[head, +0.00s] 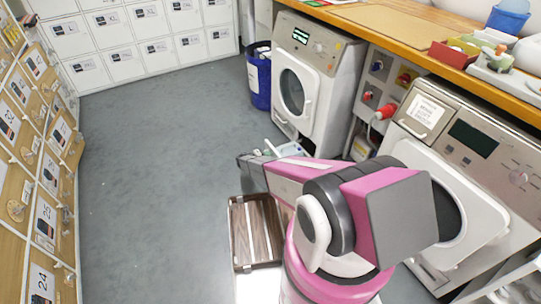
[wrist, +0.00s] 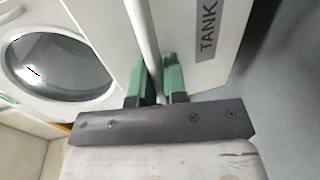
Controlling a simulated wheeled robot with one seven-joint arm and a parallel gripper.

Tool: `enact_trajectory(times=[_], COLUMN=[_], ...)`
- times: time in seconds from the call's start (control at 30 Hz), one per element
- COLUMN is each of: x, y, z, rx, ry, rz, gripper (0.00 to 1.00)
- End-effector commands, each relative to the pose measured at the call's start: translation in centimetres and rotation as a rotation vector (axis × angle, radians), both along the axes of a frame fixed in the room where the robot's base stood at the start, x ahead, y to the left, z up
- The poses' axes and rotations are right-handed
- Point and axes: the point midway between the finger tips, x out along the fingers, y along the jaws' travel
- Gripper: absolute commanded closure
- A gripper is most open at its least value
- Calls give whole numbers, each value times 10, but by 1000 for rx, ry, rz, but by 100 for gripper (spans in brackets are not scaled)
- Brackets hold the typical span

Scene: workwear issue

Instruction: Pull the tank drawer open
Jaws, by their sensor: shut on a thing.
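The tank drawer front (wrist: 185,35) is a pale panel with a grey label reading TANK (wrist: 209,30), seen in the wrist view. A long white bar handle (wrist: 140,30) runs along it. My gripper (wrist: 156,78) has its green fingers on both sides of this bar and is shut on it. In the head view, a pale, bluish tray-like part (head: 289,149) shows low at the front of the far machine (head: 315,75), beside the end of my arm. It seems to be the drawer, standing out somewhat. My arm hides much of this area.
A round machine door (wrist: 58,68) is left of the handle in the wrist view. A blue bin (head: 259,80) stands left of the far machine. Open grey floor lies to the left.

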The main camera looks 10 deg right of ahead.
Motion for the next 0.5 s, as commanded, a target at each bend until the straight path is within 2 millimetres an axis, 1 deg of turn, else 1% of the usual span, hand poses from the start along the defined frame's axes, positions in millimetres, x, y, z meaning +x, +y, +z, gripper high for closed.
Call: enact_trajectory(times=[0.07, 0.37, 0.4, 0.43, 0.5], x=[-2, -3, -3, -3, -2], y=[4, 6, 6, 6, 5], z=[0, -1, -1, -1, -1], rx=[2, 4, 4, 4, 3], ry=[1, 1, 1, 1, 1], rz=[0, 1, 2, 1, 1], gripper=[100, 100, 81, 77, 77])
